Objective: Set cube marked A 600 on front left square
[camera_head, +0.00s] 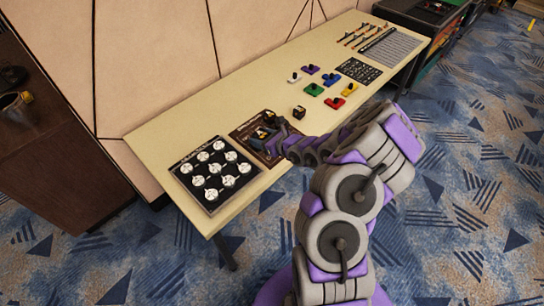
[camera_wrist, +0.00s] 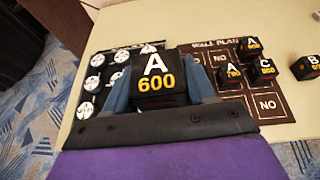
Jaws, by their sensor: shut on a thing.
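The cube marked A 600 (camera_wrist: 155,80) is black with a white A and yellow digits. My gripper (camera_wrist: 157,92) is shut on it, a blue-grey finger on each side, in the wrist view. The dark brown plan board (camera_wrist: 286,113) lies beyond and to the right, with squares marked NO. The cube and gripper hide its left part; I cannot see the front left square clearly. Black cubes A 700 (camera_wrist: 232,76), C 800 (camera_wrist: 262,70) and another A cube (camera_wrist: 249,49) stand on the board. In the head view, my gripper (camera_head: 270,138) is over the board (camera_head: 240,134).
A black board with white discs (camera_head: 214,174) lies left of the plan board. A B cube (camera_wrist: 306,67) stands right of the plan board. Coloured blocks, including a green one (camera_head: 313,89), and a dark grid panel (camera_head: 358,71) lie farther along the table (camera_head: 160,127).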

